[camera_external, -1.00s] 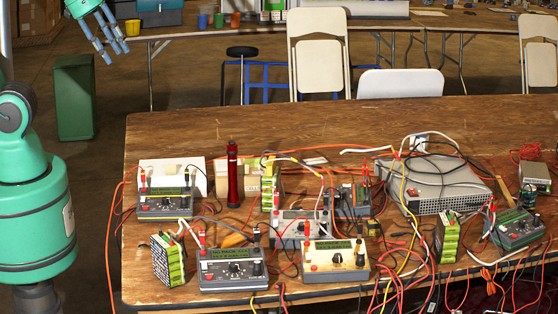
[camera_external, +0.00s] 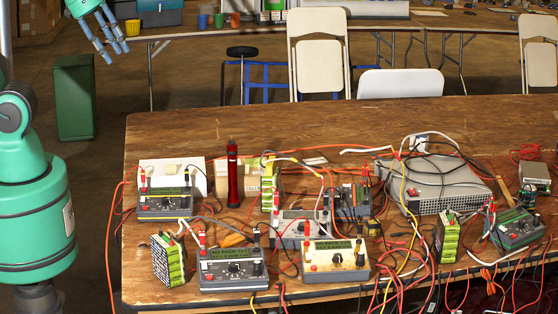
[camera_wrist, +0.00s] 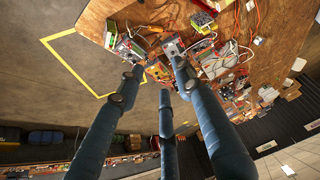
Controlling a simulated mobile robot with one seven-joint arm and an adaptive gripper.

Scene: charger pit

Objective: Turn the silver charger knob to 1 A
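The silver charger (camera_external: 292,230) appears to be the light grey box in the middle of the wooden table, behind a cream charger (camera_external: 336,262). Its front is partly hidden by the cream charger and cables, and its knob setting is too small to read. A grey charger (camera_external: 232,270) stands at front left and a dark one (camera_external: 165,203) behind it. My gripper (camera_external: 113,56) is at the upper left, high and well apart from the chargers. Its three blue fingers are spread and empty. In the wrist view my gripper (camera_wrist: 158,74) has fingers apart, with several chargers below, partly covered.
Green battery packs (camera_external: 168,260), a red upright cylinder (camera_external: 232,175) and a large grey power supply (camera_external: 438,187) crowd the table. Red, black, white and yellow cables run between them. The far strip of the wooden table (camera_external: 220,123) is bare. Chairs (camera_external: 318,55) stand behind it.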

